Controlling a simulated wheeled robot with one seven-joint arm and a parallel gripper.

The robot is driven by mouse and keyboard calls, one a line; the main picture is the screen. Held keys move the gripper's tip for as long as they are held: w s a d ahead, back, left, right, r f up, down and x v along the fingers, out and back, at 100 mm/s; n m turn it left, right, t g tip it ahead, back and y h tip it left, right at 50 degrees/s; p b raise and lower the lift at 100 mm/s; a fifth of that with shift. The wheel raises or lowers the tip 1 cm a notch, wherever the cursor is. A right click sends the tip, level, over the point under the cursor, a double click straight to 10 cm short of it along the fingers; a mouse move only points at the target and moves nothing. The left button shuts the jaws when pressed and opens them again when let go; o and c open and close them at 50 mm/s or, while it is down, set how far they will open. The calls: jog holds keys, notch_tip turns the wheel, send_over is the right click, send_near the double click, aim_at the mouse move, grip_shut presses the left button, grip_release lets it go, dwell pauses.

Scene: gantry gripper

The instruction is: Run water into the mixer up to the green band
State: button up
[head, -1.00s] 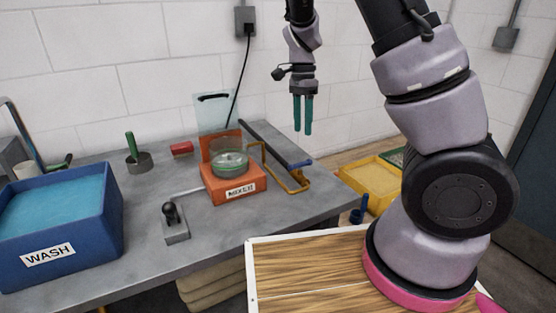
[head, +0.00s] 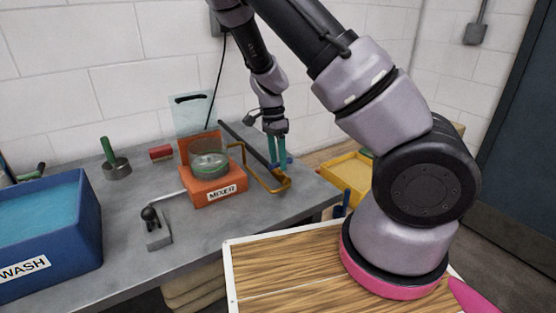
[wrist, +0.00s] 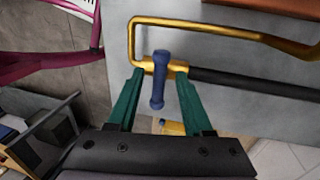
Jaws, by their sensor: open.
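The orange mixer (head: 220,187) stands on the grey bench with a clear round bowl (head: 209,157) on top. A greenish band shows around the bowl; the water level is too small to tell. A brass pipe (head: 262,181) bends from beside the bowl toward the bench's right edge. A blue tap handle (wrist: 158,80) sits on this pipe. My gripper (head: 278,163) points down at the handle, its green fingers open. In the wrist view the handle lies between the two fingers, with a visible gap on each side.
A blue WASH tub (head: 55,230) stands at the left. A black-knobbed lever (head: 157,228) is in front of the mixer. A dark pipe (head: 243,144) runs behind. A yellow tray (head: 350,173) lies beyond the bench's right edge.

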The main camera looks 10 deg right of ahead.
grip_shut()
jog(key=shift+n, duration=0.4)
jog(key=shift+s+n+t+h, duration=0.15)
jog(key=shift+n+h, duration=0.1)
jog(key=shift+n, duration=1.05)
jog(key=shift+s+n+t+h, duration=0.15)
jog(key=shift+n+h, duration=0.1)
jog(key=shift+n, duration=1.05)
jog(key=shift+w, duration=0.1)
grip_release()
